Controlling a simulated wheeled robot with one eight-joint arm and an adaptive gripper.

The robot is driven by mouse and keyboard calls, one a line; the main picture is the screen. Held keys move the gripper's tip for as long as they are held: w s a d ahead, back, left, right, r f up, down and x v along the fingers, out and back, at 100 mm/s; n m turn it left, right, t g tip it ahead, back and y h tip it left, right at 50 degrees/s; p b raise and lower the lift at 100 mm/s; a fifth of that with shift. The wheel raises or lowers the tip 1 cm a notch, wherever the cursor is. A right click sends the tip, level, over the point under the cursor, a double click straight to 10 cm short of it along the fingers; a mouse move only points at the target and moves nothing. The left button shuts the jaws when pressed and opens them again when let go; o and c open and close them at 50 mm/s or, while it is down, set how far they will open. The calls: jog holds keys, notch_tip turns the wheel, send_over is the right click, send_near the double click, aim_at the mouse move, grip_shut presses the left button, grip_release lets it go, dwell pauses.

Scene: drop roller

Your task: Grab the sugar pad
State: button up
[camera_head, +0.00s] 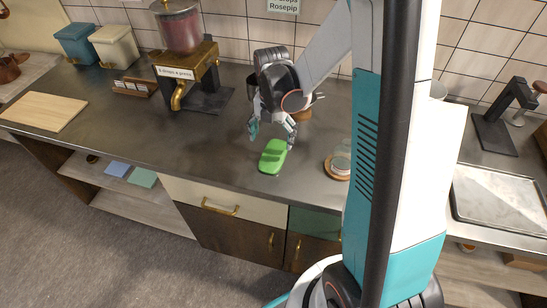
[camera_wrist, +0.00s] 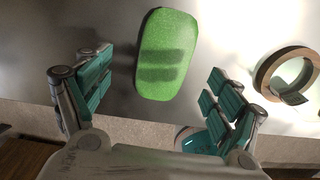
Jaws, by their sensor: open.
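The green pad (camera_head: 273,156) lies flat on the dark countertop, close to its front edge. In the wrist view the pad (camera_wrist: 167,54) is an upright rounded oblong, with the finger shadows across it. My gripper (camera_head: 270,134) is open, above and just behind the pad in the head view. In the wrist view the two teal-padded fingers of my gripper (camera_wrist: 160,92) stand wide apart, one to each side of the pad's lower end. Nothing is between them in contact, and the pad is apart from both fingers.
A round wooden ring or coaster (camera_wrist: 287,73) with a glass item lies right of the pad. A brass dispenser (camera_head: 187,60) stands at the back left, and a cutting board (camera_head: 45,111) lies far left. Blue and green pads (camera_head: 142,177) sit on a lower shelf. The counter left of the pad is clear.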

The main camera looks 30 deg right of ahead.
aim_at(274, 154)
jog(key=f+b, duration=0.1)
jog(key=f, duration=0.1)
jog(key=s+f+b, duration=0.1)
jog(key=f, duration=0.2)
jog(key=shift+s, duration=0.1)
jog(key=shift+f, duration=0.35)
jog(key=shift+r, duration=0.1)
jog(key=c, duration=1.3)
